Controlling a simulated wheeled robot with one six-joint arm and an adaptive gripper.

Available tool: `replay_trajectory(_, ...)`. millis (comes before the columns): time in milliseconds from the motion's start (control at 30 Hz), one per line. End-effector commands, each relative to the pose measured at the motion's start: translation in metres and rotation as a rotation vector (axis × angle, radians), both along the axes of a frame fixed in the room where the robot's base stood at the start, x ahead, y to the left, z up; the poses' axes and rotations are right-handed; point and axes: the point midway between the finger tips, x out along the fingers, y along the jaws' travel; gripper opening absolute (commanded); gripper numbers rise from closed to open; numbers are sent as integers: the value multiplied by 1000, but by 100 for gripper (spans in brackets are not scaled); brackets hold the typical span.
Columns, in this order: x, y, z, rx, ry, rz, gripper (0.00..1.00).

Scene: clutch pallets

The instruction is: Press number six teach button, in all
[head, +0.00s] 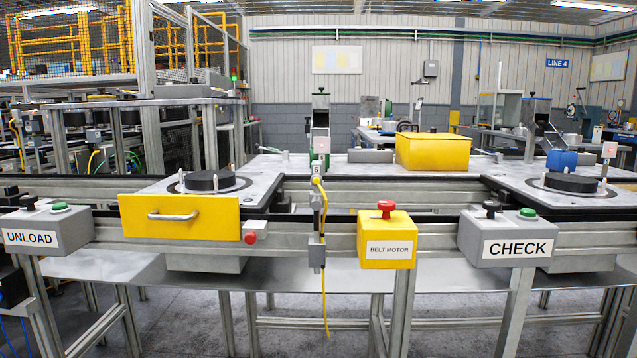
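A small tag marked 6 (316,169) sits at the front edge of the line, near the middle of the picture. Just below it is a small sensor-like unit with a yellow cable (324,290) hanging down past a grey bracket (317,253). A teach button on this unit is too small to make out. My gripper is not in view.
A yellow belt motor box (387,248) with a red button stands right of the tag. The UNLOAD box (45,230) is far left and the CHECK box (508,238) is right. A yellow drawer front with a handle (180,217) is left. A yellow case (433,151) lies behind.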

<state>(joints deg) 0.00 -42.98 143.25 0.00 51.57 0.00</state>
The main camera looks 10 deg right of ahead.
Motion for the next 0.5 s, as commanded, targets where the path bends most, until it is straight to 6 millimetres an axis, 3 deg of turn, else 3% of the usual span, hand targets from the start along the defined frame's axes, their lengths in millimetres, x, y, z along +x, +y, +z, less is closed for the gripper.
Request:
replay_trajectory(33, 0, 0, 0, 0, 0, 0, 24)
replay_trajectory(133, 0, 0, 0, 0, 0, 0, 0)
replay_trajectory(500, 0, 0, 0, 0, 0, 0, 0)
